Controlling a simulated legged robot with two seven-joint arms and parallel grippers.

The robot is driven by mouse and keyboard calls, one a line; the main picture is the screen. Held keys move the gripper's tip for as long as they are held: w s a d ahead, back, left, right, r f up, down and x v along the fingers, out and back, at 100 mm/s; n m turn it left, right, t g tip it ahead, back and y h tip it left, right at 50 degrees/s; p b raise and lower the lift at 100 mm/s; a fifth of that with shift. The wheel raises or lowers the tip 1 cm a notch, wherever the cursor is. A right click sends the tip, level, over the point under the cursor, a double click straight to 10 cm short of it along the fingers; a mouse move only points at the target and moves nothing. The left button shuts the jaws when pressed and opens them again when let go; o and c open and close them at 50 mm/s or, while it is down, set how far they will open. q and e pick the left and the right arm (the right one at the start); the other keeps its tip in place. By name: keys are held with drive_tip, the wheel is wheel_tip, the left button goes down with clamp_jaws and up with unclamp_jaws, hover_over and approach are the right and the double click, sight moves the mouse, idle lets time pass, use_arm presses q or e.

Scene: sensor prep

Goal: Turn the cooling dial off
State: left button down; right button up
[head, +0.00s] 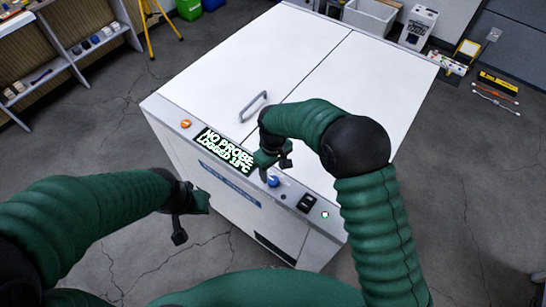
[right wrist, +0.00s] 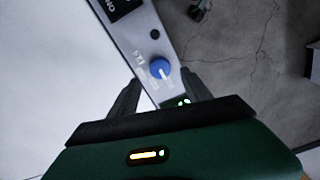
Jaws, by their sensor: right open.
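The blue cooling dial (head: 273,181) sits on the front control strip of a white chest cabinet (head: 300,35), right of the lit display. In the right wrist view the dial (right wrist: 160,67) shows a white pointer mark and small lettering beside it. My right gripper (head: 277,168) is open just above the dial. In the wrist view its fingers (right wrist: 160,78) stand on either side of the dial's line, with the dial between or just beyond the tips; contact is not visible. My left gripper (head: 190,218) hangs in front of the cabinet, away from the dial; its jaw opening is unclear.
The display (head: 225,150) reads "NO PROBE LOGGED 18°C". An orange button (head: 186,124) and a black switch (head: 307,203) share the strip. A lid handle (head: 254,106) stands up near the right arm. Shelves (head: 65,55) stand at the left; the floor around is mostly clear.

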sight(273, 180)
wheel_tip(273, 180, up, 11)
drive_tip(key=b, duration=0.1)
idle(0.3)
